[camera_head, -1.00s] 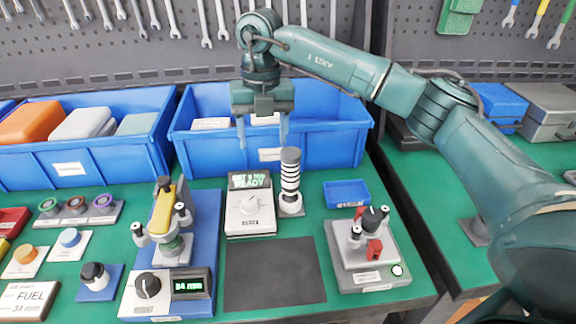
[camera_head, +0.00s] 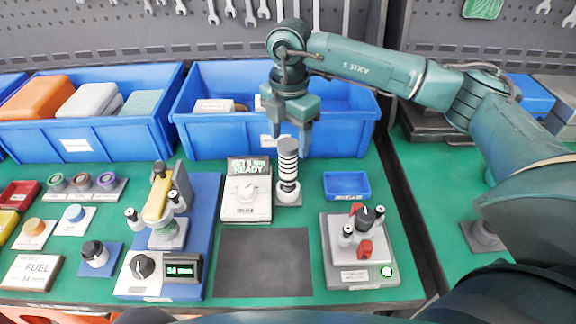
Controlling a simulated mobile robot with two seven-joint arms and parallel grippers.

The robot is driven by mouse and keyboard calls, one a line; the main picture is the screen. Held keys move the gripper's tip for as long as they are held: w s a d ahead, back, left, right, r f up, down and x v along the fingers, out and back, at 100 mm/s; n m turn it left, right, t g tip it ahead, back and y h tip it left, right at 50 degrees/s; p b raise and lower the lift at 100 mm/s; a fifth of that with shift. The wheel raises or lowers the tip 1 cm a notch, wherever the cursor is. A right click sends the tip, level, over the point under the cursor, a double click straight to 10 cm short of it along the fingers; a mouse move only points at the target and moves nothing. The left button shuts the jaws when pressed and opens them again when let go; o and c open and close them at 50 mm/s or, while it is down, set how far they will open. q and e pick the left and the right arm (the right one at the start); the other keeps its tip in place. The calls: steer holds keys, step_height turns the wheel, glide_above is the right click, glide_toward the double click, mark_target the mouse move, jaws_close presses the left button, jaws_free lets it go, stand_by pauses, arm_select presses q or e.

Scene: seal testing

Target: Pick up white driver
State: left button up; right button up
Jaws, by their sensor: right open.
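The white driver, which I take to be the upright white tool with black rings and a grey cap (camera_head: 288,182), stands on a small grey base beside the white READY unit. My right gripper (camera_head: 290,140) is open and empty, pointing down at the driver's top. Its two fingers show to the left and right of the grey cap. I cannot tell whether they are around the cap or a little behind it, and I see no grip on it. My left gripper is not in view.
The white READY unit (camera_head: 246,205) stands just left. A large blue bin (camera_head: 340,145) is close behind, and a small blue tray (camera_head: 347,186) is to the right. A grey fixture (camera_head: 360,272) stands front right. The dark mat (camera_head: 263,262) in front is empty.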

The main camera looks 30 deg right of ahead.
mark_target(288, 158)
steer(key=shift+s+a+f+p, duration=0.1)
steer(key=shift+f+p, duration=0.2)
steer(key=shift+f, duration=1.25)
steer(key=shift+a+f+p, duration=0.1)
steer(key=shift+f+p, duration=0.2)
steer(key=shift+f, duration=1.25)
steer(key=shift+c, duration=0.3)
steer(key=c, duration=1)
steer(key=shift+r, duration=0.1)
steer(key=shift+c, duration=0.6)
